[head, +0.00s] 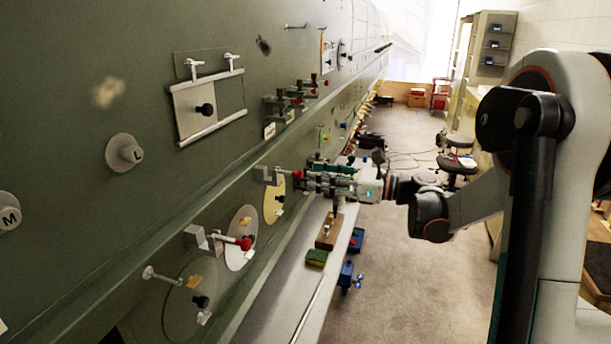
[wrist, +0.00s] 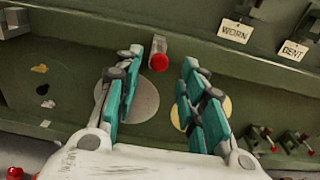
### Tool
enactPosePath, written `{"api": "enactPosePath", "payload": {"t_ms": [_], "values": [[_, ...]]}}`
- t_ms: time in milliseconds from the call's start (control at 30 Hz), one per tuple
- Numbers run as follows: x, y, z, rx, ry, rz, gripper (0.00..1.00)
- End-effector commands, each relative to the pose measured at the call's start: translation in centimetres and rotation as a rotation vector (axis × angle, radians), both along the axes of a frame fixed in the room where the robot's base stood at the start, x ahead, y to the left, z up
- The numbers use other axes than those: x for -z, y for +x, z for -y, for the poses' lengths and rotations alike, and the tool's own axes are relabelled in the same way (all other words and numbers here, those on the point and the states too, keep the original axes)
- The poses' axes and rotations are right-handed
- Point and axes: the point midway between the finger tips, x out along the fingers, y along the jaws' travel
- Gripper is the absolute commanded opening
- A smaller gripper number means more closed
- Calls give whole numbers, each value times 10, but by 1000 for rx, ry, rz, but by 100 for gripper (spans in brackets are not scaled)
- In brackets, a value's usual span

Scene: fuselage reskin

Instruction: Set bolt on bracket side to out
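A grey block bracket with a red-ended bolt (head: 297,174) stands out from the green fuselage wall beside a yellow disc (head: 275,200). In the wrist view the red end (wrist: 159,62) shows between my fingertips, with its grey block behind. A second grey bracket with a red-ended bolt (head: 246,243) sits nearer, by a pale disc (head: 238,255). My gripper (head: 312,180) is at the first bolt; in the wrist view its teal-padded fingers (wrist: 160,58) are apart on either side of the red end. No contact is visible. No label naming either bracket is readable.
A shelf (head: 275,300) below holds a wooden block (head: 329,232) and a green-yellow sponge (head: 317,258). Tags reading WORN (wrist: 234,31) and BENT (wrist: 294,50) hang on the wall at right. Stools (head: 457,165) stand on the open floor beyond.

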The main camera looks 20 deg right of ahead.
Motion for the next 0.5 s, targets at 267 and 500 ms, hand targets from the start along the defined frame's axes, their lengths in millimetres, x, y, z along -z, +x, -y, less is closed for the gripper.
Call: {"api": "enactPosePath", "payload": {"t_ms": [267, 500], "values": [[0, -29, 42, 3, -1, -1, 37], [0, -39, 54, 0, -1, -1, 37]]}}
